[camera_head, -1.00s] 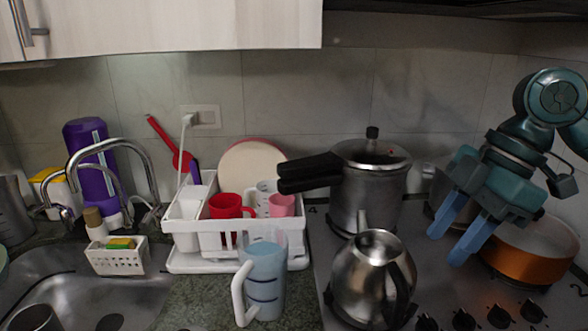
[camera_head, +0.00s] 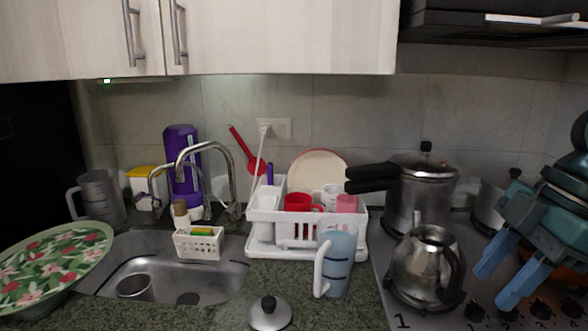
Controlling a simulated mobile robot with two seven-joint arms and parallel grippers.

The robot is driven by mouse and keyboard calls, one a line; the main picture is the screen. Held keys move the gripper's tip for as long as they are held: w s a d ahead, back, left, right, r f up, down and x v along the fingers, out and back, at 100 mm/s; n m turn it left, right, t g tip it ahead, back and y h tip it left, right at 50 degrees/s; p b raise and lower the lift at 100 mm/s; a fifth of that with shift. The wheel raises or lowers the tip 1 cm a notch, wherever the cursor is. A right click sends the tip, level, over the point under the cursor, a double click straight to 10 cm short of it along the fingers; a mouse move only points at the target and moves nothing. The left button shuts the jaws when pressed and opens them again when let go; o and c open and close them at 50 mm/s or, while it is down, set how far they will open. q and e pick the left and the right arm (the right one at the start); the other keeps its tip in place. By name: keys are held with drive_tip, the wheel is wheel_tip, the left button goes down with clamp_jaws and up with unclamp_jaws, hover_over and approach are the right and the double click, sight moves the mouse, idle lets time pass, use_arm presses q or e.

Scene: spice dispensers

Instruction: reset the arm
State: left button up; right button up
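My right gripper (camera_head: 508,274) hangs at the right edge of the head view, over the right side of the stove. Its two blue fingers are spread apart and point down and to the left, with nothing visible between them. Part of the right arm is cut off by the picture's edge. A copper-coloured pan (camera_head: 541,268) is partly hidden behind the gripper. A steel kettle (camera_head: 424,268) stands to the left of the fingers, apart from them. My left gripper does not show.
A pressure cooker (camera_head: 419,198) stands behind the kettle. A blue-grey jug (camera_head: 337,263) and a loose lid (camera_head: 269,315) are on the counter before the white dish rack (camera_head: 258,243). A sink (camera_head: 160,268) and floral plate (camera_head: 60,255) lie left. Cabinets (camera_head: 270,35) hang above.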

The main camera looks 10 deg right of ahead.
drive_tip(key=w+a+f+m, duration=0.1)
drive_tip(key=a+f, duration=0.3)
drive_tip(key=f, duration=0.4)
drive_tip(key=w+a+f+m+t, duration=0.1)
drive_tip(key=a+f, duration=0.3)
drive_tip(key=f, duration=0.4)
drive_tip(key=a+f+m, duration=0.1)
drive_tip(key=a+f, duration=0.3)
drive_tip(key=f, duration=0.4)
drive_tip(key=s+d+f+m+t+h, duration=0.15)
drive_tip(key=s+f+m+h, duration=0.25)
drive_tip(key=s+f+m, duration=0.7)
drive_tip(key=w+a+f+n+t+y+p, duration=0.1)
drive_tip(key=w+a+f+t+y+p, duration=0.1)
drive_tip(key=w+a+t, duration=0.4)
drive_tip(key=shift+n+t+y+p, duration=0.4)
drive_tip(key=shift+t+y+p, duration=0.1)
drive_tip(key=shift+p, duration=0.1)
